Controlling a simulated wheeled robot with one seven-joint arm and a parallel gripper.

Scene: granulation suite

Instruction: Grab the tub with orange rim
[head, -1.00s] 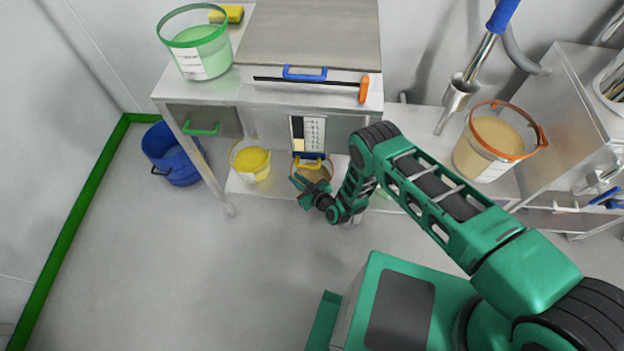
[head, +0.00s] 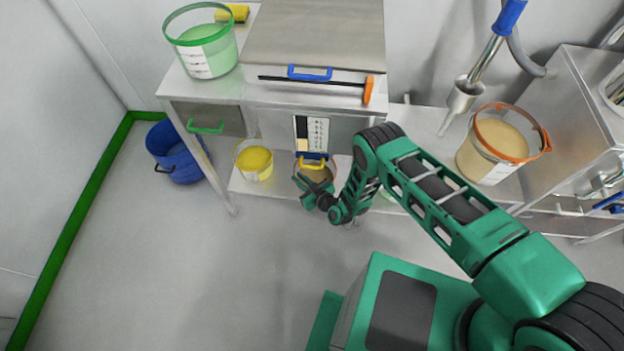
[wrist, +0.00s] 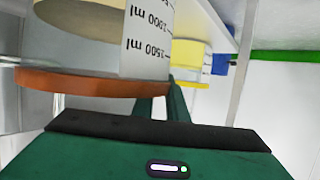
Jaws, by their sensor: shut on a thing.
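A small tub with an orange rim (head: 317,170) and tan contents stands on the lower shelf, partly hidden by my gripper. In the wrist view its orange rim (wrist: 90,83) and white label with ml marks (wrist: 147,40) are close up, and the picture is turned over. My gripper (head: 308,187) is at the near side of this tub, shut on its rim. In the wrist view the fingers (wrist: 163,106) meet the rim beside the label; the exact contact is partly hidden. A larger tub with an orange rim (head: 492,146) stands at the right, apart from my gripper.
A yellow tub (head: 253,162) stands left of the held tub on the shelf. A blue bucket (head: 176,155) is on the floor. A green-rimmed tub (head: 205,50) and a steel box (head: 315,35) are on the bench above. Floor in front is clear.

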